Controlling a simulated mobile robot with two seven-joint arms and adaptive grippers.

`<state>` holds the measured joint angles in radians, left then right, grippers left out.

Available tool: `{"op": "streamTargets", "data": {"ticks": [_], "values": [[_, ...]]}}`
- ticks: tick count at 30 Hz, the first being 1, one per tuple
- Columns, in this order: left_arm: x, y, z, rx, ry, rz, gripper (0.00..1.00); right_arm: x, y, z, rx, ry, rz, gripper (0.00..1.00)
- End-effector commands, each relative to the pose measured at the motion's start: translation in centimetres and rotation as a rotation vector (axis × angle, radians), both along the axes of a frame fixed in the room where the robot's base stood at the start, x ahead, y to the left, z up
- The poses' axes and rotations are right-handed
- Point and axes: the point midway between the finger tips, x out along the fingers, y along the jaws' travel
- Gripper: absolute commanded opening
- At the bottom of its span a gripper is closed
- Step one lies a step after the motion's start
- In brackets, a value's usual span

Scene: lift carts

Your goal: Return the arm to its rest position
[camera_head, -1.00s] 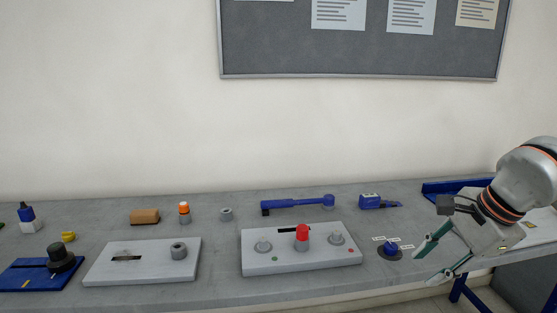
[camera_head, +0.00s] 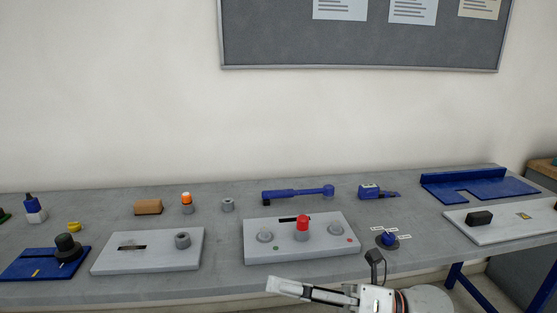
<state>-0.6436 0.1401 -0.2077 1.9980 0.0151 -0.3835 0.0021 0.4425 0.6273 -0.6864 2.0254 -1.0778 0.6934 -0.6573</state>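My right arm comes in at the bottom of the head view, in front of the bench's front edge. Its gripper (camera_head: 276,285) points left, below the middle grey panel. The fingers show from the side as one pale and dark strip, so I cannot tell whether they are open or shut. No held object shows. The rest of the arm is cut off by the bottom edge. My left gripper is not in view.
The grey bench (camera_head: 222,279) holds a panel with a red knob (camera_head: 302,234), a panel with a grey ring (camera_head: 182,241), a blue round knob (camera_head: 388,239) and a blue wrench (camera_head: 298,193). At right are a blue plate (camera_head: 478,188) and a panel with a black block (camera_head: 479,218).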

Motion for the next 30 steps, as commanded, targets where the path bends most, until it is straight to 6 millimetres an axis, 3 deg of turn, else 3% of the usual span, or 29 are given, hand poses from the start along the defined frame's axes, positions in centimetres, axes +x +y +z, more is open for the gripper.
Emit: {"op": "streamTargets", "data": {"ticks": [4,8,11,14,17,18,22,24,27,30], "values": [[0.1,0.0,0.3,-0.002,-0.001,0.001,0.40,2.5,-1.5,-1.2,0.229,0.351,-0.146,0.32],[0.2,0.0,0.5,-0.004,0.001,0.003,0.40,4.8,-4.3,-4.7,0.415,0.668,-0.289,0.32],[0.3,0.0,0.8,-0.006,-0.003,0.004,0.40,5.8,-7.0,-9.1,0.553,0.919,-0.407,0.32],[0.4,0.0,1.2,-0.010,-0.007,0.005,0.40,5.5,-9.9,-14.8,0.685,1.172,-0.534,0.32],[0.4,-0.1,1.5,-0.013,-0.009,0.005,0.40,3.6,-12.9,-21.4,0.814,1.424,-0.671,0.32],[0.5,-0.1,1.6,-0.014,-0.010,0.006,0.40,2.4,-14.0,-24.0,0.862,1.520,-0.726,0.32],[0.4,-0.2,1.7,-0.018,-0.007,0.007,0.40,-2.5,-16.8,-31.4,0.999,1.783,-0.889,0.32],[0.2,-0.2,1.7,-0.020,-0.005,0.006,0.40,-5.2,-17.8,-34.3,1.056,1.891,-0.961,0.32],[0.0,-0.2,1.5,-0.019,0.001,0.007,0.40,-8.4,-18.7,-37.3,1.115,2.001,-1.037,0.32],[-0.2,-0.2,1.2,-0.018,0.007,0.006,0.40,-10.3,-19.1,-38.9,1.148,2.063,-1.082,0.32]]}}
